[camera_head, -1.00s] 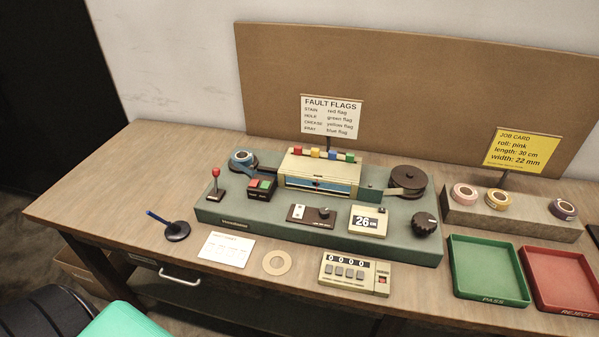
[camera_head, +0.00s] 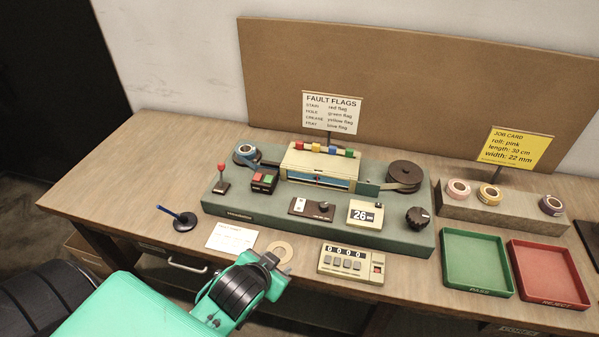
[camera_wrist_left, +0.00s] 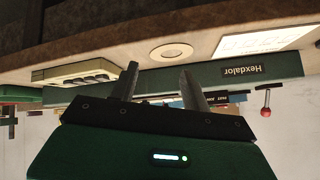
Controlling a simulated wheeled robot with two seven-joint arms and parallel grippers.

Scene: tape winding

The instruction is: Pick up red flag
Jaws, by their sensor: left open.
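The red flag (camera_head: 300,146) is the leftmost of a row of small coloured flags on top of the cream housing (camera_head: 297,160) of the tape machine. Yellow, blue and green flags stand to its right. My left gripper (camera_head: 272,260) is low at the front edge of the table, near the cardboard ring, well in front of and below the flags. In the left wrist view its two fingers (camera_wrist_left: 160,82) are apart with nothing between them. The red flag cannot be made out in that view. My right gripper is not in view.
The green machine base (camera_head: 240,217) carries a red-knobbed lever (camera_head: 221,172), buttons and reels. A counter (camera_head: 350,262), a white card (camera_head: 231,237) and a cardboard ring (camera_head: 281,250) lie in front. PASS (camera_head: 478,291) and REJECT (camera_head: 549,300) trays sit at right.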

